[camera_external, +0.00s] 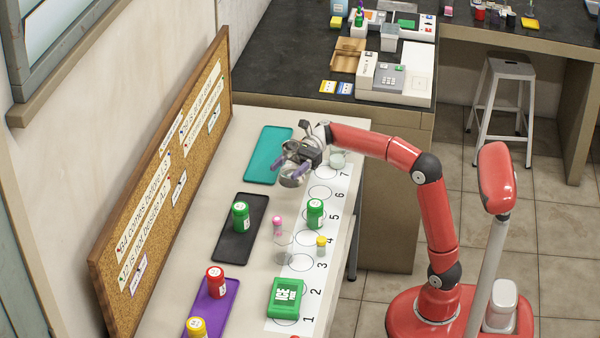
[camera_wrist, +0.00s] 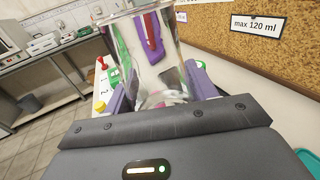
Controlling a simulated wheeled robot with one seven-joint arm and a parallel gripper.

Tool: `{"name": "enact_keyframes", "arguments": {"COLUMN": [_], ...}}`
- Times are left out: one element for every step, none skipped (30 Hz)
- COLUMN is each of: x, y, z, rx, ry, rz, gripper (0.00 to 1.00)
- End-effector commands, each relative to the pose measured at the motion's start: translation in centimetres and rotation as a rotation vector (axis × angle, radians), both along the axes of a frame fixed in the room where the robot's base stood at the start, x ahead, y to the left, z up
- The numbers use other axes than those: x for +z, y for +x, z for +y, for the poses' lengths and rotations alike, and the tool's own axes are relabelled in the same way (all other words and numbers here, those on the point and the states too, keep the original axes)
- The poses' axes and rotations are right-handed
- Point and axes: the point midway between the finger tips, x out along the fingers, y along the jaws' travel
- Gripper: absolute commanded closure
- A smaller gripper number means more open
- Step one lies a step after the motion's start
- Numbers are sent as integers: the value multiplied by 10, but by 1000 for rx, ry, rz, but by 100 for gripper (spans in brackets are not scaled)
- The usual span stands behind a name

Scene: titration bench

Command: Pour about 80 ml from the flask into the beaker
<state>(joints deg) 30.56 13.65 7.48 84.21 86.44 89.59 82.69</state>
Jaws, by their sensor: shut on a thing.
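My gripper (camera_external: 290,168) is shut on a clear glass flask (camera_external: 294,181), above the far part of the white bench. In the wrist view the flask (camera_wrist: 155,58) stands between the two purple fingers, and the green and purple things behind show through it. Its liquid level and exact tilt are hard to tell. A faint clear shape (camera_external: 283,240) near the pink-capped bottle may be another glass vessel.
A numbered white strip (camera_external: 311,262) runs along the bench's right side. Teal (camera_external: 263,160), black (camera_external: 232,250) and purple (camera_external: 225,301) trays lie left. A corkboard (camera_external: 175,160) borders the bench.

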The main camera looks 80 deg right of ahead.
Motion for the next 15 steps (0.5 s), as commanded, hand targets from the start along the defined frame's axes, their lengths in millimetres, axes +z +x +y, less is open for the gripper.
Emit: {"name": "enact_keyframes", "arguments": {"x": [1, 1, 1, 2, 2, 2, 2, 2, 2, 2, 2, 2, 2, 2, 2], "y": [11, 16, 22, 27, 31, 35, 38, 41, 44, 46, 48, 50, 51, 52, 53], "z": [18, 28, 42, 53, 63, 76, 85, 95, 106, 114, 120, 128, 133, 137, 143], "rx": [62, 96, 142, 176, 208, 250, 280, 310, 345, 368, 388, 414, 429, 443, 459], "ry": [1, 1, 1, 2, 3, 5, 6, 9, 13, 14, 17, 21, 22, 24, 26], "rz": [2, 2, 2, 2, 1, -1, -1, -2, -4, -5, -6, -8, -10, -11, -12], "gripper": [73, 73, 73, 73, 73, 73, 73, 73, 73, 73, 73, 73, 73, 73, 73]}}
